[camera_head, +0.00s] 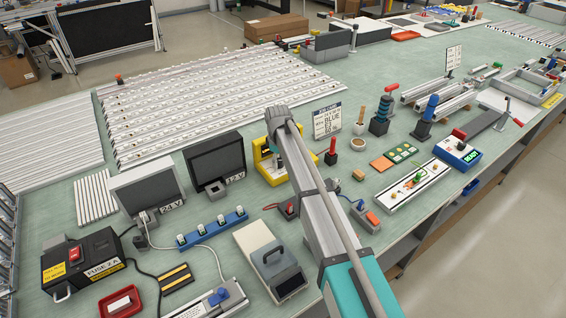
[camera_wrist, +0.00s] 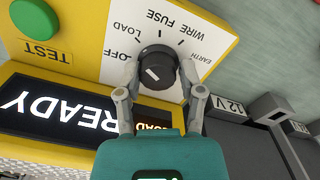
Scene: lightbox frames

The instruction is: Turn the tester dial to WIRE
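The yellow tester (camera_head: 272,178) stands mid-bench in the head view, partly hidden behind my arm. In the wrist view, its panel is upside down. The black round dial (camera_wrist: 157,66) sits on a white plate (camera_wrist: 177,22) marked OFF, LOAD, FUSE, WIRE and EARTH. A short white mark shows on the knob; which label it points at is unclear. My gripper (camera_wrist: 160,72) is open, with one finger on each side of the dial. I cannot tell whether the fingers touch it. In the head view the fingers are hidden.
A green TEST button (camera_wrist: 35,18) and a dark READY display (camera_wrist: 60,112) are beside the dial. A small lit panel (camera_wrist: 154,127) is partly hidden by my gripper. A dark 12 V unit (camera_head: 216,160) stands close left of the tester, a red-handled lever (camera_head: 331,152) right.

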